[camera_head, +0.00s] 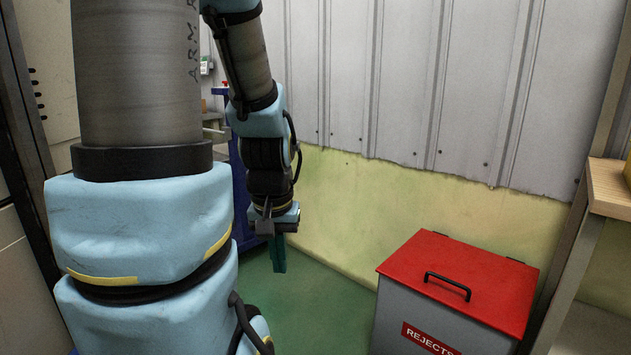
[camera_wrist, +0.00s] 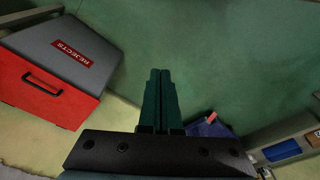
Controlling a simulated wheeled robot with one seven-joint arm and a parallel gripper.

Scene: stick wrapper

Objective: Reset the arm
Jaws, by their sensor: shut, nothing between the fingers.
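My arm fills the left of the head view, with blue covers and grey links, and hangs down in front of the wall. My gripper (camera_head: 279,254) points downward at the arm's end, left of the rejects bin and apart from it. In the wrist view its two dark green fingers (camera_wrist: 160,78) lie side by side, closed together. Nothing is held between them. Below the fingertips is the bare green floor.
A grey bin with a red lid (camera_head: 460,278), a black handle and a "REJECTS" label stands at the right; its lid is closed. A wooden shelf edge (camera_head: 610,186) is at far right. A blue cart (camera_head: 240,190) stands behind my arm. Green floor (camera_head: 325,300) lies clear between.

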